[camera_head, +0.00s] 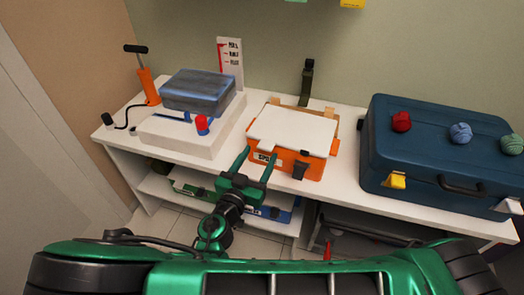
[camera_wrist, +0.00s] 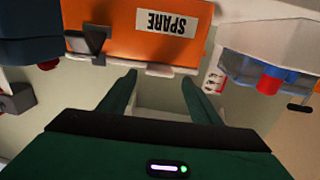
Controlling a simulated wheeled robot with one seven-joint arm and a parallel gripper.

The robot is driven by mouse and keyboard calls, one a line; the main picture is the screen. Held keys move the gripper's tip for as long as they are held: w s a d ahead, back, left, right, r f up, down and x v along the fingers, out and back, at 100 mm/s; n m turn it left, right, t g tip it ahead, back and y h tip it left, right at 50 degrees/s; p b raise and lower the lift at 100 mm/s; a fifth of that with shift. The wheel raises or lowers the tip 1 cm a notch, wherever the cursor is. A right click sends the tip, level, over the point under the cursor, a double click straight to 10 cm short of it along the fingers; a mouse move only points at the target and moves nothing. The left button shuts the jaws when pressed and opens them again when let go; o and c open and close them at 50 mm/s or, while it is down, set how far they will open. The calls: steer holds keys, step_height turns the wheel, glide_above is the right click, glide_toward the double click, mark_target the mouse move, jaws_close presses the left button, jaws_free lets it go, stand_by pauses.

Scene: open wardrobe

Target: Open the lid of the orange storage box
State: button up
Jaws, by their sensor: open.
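The orange storage box (camera_head: 285,166) stands on the white bench top, with its white lid (camera_head: 295,132) lying flat over it. A dark latch (camera_head: 300,170) and a white label are on its front. In the wrist view the box (camera_wrist: 130,45) appears upside down at the top, with its "SPARE" label (camera_wrist: 166,23) and dark latch (camera_wrist: 88,42). My gripper (camera_head: 259,153) is open and empty in front of the box, by the label, left of the latch. Its two green fingers (camera_wrist: 158,78) show apart in the wrist view. I cannot tell whether they touch the box.
A white box (camera_head: 185,135) carrying a grey-blue case (camera_head: 200,91) stands to the left. An orange pump (camera_head: 149,88) is at the far left. The lower shelf holds green and blue items.

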steer(key=shift+x, duration=1.45)
